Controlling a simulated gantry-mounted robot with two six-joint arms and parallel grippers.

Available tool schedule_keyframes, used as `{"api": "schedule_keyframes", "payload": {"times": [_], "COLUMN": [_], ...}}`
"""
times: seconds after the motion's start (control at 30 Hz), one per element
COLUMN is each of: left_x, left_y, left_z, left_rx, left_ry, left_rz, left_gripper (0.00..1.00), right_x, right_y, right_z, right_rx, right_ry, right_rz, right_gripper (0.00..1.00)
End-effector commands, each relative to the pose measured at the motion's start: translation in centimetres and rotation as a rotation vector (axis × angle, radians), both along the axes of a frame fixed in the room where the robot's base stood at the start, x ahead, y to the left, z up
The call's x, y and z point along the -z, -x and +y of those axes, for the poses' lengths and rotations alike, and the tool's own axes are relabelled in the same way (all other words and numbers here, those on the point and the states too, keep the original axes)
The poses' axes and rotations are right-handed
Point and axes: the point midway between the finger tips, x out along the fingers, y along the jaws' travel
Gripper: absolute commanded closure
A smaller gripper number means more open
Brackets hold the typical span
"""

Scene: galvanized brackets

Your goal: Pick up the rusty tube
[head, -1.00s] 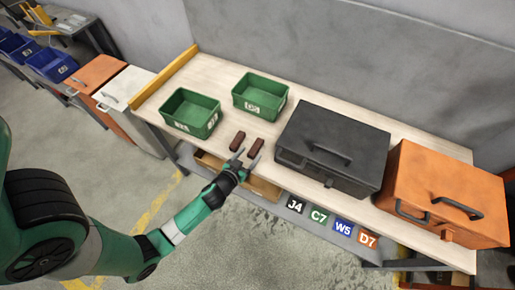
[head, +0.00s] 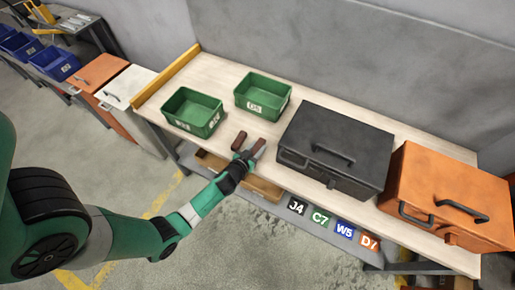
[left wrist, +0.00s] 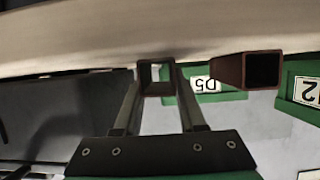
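Two reddish-brown square tubes lie side by side on the workbench in the head view. The left tube (head: 239,140) also shows as a rusty, open-ended tube on the right of the left wrist view (left wrist: 246,70). The right tube (head: 253,147) is at my left gripper (head: 253,151). In the left wrist view, this tube's greyish-brown square end (left wrist: 156,76) sits between the two fingertips (left wrist: 156,88). The fingers look spread, one on each side of it. Contact with the tube is not clear. My right gripper is not in view.
Two green bins (head: 193,112) (head: 263,95) stand behind the tubes on the workbench (head: 214,75). A black toolbox (head: 335,150) stands close to the right, with an orange toolbox (head: 445,198) beyond it. A wooden drawer (head: 262,190) is under the bench's front edge.

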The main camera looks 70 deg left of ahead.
Motion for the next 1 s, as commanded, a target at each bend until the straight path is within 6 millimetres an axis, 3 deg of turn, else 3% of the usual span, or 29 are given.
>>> {"api": "schedule_keyframes", "payload": {"times": [0.03, 0.2, 0.67, 0.87, 1.0], "left_x": [0.0, 0.0, -0.7, -3.8, -6.9], "left_y": [0.0, 0.0, 0.0, 0.0, 1.4], "left_z": [0.0, 0.0, 0.0, 0.0, -2.5], "left_rx": [0.000, 0.000, 0.000, 0.000, 0.006], "left_ry": [0.000, 0.000, -0.001, -0.001, -0.001], "left_rz": [0.000, 0.000, -0.002, -0.003, -0.002], "left_gripper": [0.71, 1.00, 1.00, 1.00, 1.00], "right_x": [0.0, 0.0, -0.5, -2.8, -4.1], "right_y": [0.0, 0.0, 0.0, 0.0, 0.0], "right_z": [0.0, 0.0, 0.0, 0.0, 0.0], "right_rx": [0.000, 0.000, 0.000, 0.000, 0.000], "right_ry": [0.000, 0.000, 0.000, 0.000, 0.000], "right_rz": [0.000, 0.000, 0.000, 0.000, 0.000], "right_gripper": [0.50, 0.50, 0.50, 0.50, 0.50]}}
